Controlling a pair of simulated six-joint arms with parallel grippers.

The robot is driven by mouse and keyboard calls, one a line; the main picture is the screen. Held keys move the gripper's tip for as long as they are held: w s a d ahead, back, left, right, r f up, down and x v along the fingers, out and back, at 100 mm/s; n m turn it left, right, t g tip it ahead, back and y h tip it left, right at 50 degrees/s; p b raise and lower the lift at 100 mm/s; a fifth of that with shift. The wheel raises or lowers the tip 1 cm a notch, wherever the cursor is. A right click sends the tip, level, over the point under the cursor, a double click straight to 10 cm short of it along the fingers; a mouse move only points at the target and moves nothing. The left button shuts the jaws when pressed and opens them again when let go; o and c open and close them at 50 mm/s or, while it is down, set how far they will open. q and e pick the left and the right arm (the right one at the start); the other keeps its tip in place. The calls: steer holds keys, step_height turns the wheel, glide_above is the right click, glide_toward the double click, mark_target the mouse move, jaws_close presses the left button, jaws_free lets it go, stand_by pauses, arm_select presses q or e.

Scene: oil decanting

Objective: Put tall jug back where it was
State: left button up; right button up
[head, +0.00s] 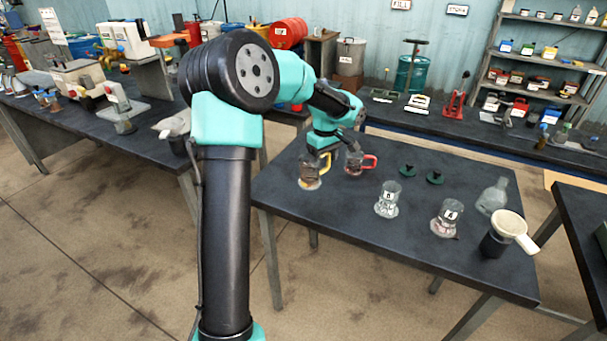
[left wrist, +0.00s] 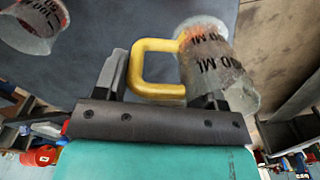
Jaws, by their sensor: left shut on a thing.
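A clear jug with a yellow handle (head: 308,178), which looks like the tall jug, is at the left part of the middle table. My left gripper (head: 324,150) is shut on its yellow handle (left wrist: 157,88). In the left wrist view the jug's clear body (left wrist: 218,70) with black ML markings is beside the right finger. I cannot tell whether its base touches the table. A second jug with a red handle (head: 354,163) stands just right of it, and a clear marked vessel also shows in the left wrist view (left wrist: 35,25). My right gripper is not in view.
Two clear labelled beakers, the left one (head: 388,199) and the right one (head: 446,219), stand on the table (head: 345,218). Two dark green pieces (head: 434,177) lie behind them. A grey bottle (head: 493,197) and a cream funnel on a dark container (head: 511,226) stand at the right.

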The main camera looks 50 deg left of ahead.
mark_target(315, 166)
arm_select(q)
steer(key=s, duration=0.1)
steer(key=s+f, duration=0.1)
steer(key=f, duration=0.1)
steer(key=shift+s+a+n, duration=0.3)
steer(key=shift+s+n, duration=0.1)
steer(key=w+a+f, duration=0.1)
steer(key=w+a, duration=1)
steer(key=shift+a+f, duration=0.2)
steer(key=shift+a, duration=0.05)
steer(key=shift+f, duration=1.75)
steer(key=shift+f, duration=0.2)
steer(key=o, duration=1.2)
